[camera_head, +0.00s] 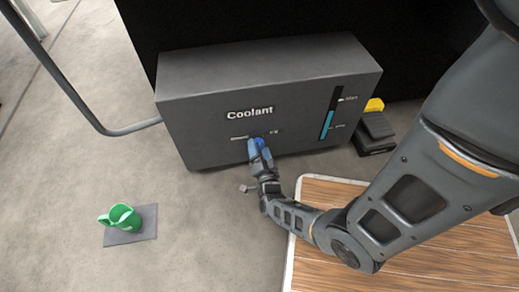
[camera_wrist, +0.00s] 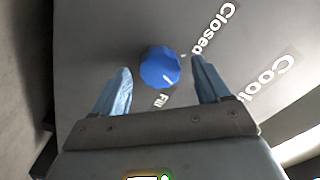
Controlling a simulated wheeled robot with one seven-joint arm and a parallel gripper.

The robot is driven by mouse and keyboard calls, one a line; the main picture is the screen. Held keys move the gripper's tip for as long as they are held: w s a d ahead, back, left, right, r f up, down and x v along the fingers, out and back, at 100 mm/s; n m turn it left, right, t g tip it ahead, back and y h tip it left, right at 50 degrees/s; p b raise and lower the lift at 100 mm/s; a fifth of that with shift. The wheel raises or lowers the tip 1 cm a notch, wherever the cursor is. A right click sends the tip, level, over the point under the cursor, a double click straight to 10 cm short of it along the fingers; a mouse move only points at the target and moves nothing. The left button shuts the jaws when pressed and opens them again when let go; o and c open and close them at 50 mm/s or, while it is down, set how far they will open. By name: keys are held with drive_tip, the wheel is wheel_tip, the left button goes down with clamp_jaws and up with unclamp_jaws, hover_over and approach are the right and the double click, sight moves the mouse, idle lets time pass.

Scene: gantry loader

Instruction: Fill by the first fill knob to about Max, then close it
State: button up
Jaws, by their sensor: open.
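The blue fill knob (camera_wrist: 160,67) sits on the front of the grey Coolant tank (camera_head: 270,75). Its white mark points toward the "Fill" label, away from "Closed". My gripper (camera_wrist: 161,70) is open, with one finger on each side of the knob and gaps showing between. In the head view my gripper (camera_head: 257,148) is at the knob, mostly hiding it and part of the labels. The level gauge (camera_head: 329,115) at the tank's right shows blue liquid above Min and somewhat below the Max mark.
A green watering can (camera_head: 121,217) stands on a grey mat (camera_head: 133,238) on the floor at left. A black-and-yellow pedal (camera_head: 374,128) is right of the tank. A wooden platform (camera_head: 400,262) lies under my arm. A grey pipe (camera_head: 85,105) runs into the tank's left side.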

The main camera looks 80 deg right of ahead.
drive_tip(key=p+v, duration=0.1)
drive_tip(key=v, duration=0.6)
drive_tip(key=shift+a, duration=0.15)
drive_tip(key=shift+p, duration=0.3)
drive_tip(key=b+x, duration=0.1)
drive_tip(key=x, duration=0.7)
drive_tip(key=shift+d, duration=0.3)
drive_tip(key=shift+c, duration=0.3)
drive_tip(key=c, duration=1)
